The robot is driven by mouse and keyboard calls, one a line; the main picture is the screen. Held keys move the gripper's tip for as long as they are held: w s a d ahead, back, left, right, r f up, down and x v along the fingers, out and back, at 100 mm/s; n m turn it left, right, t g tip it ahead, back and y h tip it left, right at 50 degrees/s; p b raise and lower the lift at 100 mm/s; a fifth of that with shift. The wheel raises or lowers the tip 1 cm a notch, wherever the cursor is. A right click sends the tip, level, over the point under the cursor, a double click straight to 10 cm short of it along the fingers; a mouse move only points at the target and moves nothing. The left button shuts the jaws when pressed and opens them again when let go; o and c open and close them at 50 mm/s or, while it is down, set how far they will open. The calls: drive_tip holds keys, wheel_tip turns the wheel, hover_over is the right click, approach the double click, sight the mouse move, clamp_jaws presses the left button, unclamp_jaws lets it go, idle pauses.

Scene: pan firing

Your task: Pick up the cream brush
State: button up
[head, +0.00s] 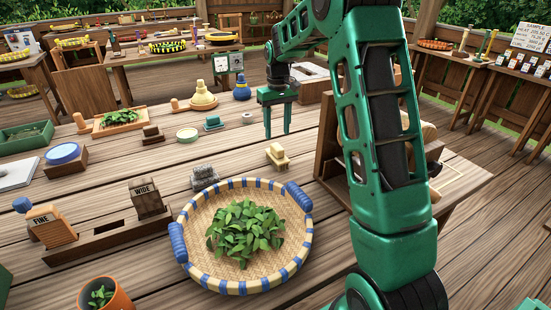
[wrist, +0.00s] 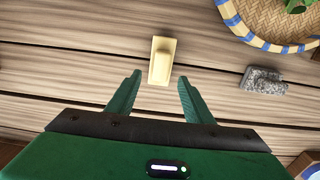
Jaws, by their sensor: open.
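The cream brush (head: 277,155) lies on the wooden table, behind the round basket. In the wrist view the cream brush (wrist: 162,60) is a pale block with a narrower raised grip, its long side running nearly up and down the picture. My gripper (head: 277,131) points down at the table with its two green fingers apart and nothing between them. In the wrist view my gripper (wrist: 159,78) has its fingertips to either side of the brush's near end, with the brush mostly beyond them. I cannot tell its exact height above the table.
A blue-and-cream basket (head: 190,268) of green leaves stands in front of the brush. A grey speckled block (head: 204,177) lies to the brush's left, a teal brush-like block (head: 213,122) and a brown one (head: 152,133) farther back. A wooden stand (head: 330,135) is close on the right.

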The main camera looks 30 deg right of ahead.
sight(277, 146)
drive_tip(key=shift+s+a+f, duration=0.1)
drive_tip(key=shift+f, duration=1.8)
drive_tip(key=shift+s+f, duration=0.1)
drive_tip(key=shift+f, duration=1.8)
drive_tip(key=shift+c, duration=0.6)
drive_tip(key=c, duration=0.7)
